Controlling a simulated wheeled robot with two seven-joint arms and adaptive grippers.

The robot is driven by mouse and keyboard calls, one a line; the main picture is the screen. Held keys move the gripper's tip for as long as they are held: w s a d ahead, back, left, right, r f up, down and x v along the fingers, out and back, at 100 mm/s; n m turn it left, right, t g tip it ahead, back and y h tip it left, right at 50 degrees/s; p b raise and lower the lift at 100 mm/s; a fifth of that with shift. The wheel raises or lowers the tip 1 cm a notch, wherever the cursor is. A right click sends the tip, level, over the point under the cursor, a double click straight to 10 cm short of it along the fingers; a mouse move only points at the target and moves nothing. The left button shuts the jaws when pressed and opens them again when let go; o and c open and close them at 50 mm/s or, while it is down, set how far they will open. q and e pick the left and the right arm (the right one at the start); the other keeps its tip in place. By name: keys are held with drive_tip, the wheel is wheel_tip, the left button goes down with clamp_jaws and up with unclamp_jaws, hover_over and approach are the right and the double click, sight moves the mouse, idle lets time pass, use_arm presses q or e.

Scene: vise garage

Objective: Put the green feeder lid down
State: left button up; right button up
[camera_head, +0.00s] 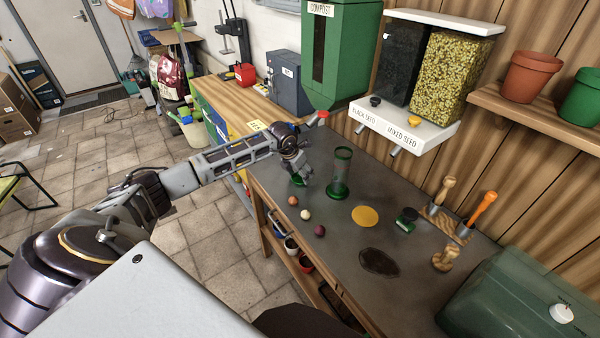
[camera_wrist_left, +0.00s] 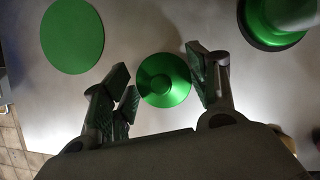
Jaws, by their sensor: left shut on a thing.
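The green feeder lid (camera_wrist_left: 163,80) is a round, stepped disc between the two fingers of my left gripper (camera_wrist_left: 162,86) in the wrist view. My left gripper is shut on it. In the head view my left gripper (camera_head: 303,175) is low over the workbench's left part, and a bit of green shows under it; I cannot tell if that is lid or disc. A flat green disc (camera_wrist_left: 72,37) lies on the bench, left of the lid in the wrist view. The clear feeder tube with green ends (camera_head: 340,172) stands upright right of the gripper. My right gripper is not in view.
On the bench (camera_head: 333,235) are small balls (camera_head: 305,214), a yellow disc (camera_head: 365,216), a dark disc (camera_head: 380,263), a small green-and-black item (camera_head: 406,220) and a wooden tool holder (camera_head: 450,224). The seed dispenser (camera_head: 407,122) and compost hopper (camera_head: 340,55) hang above the back edge.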

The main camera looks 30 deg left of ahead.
use_arm(q)
drive_tip(key=shift+f, duration=0.15)
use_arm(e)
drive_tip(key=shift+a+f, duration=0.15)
use_arm(q)
drive_tip(key=o, duration=0.8)
drive_tip(key=shift+o, duration=0.3)
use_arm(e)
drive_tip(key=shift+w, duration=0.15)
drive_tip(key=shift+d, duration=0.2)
use_arm(q)
drive_tip(key=shift+r, duration=0.25)
drive_tip(key=b+v, duration=0.1)
drive_tip(key=v, duration=1)
drive_tip(key=shift+s+r, duration=0.15)
drive_tip(key=shift+r, duration=0.25)
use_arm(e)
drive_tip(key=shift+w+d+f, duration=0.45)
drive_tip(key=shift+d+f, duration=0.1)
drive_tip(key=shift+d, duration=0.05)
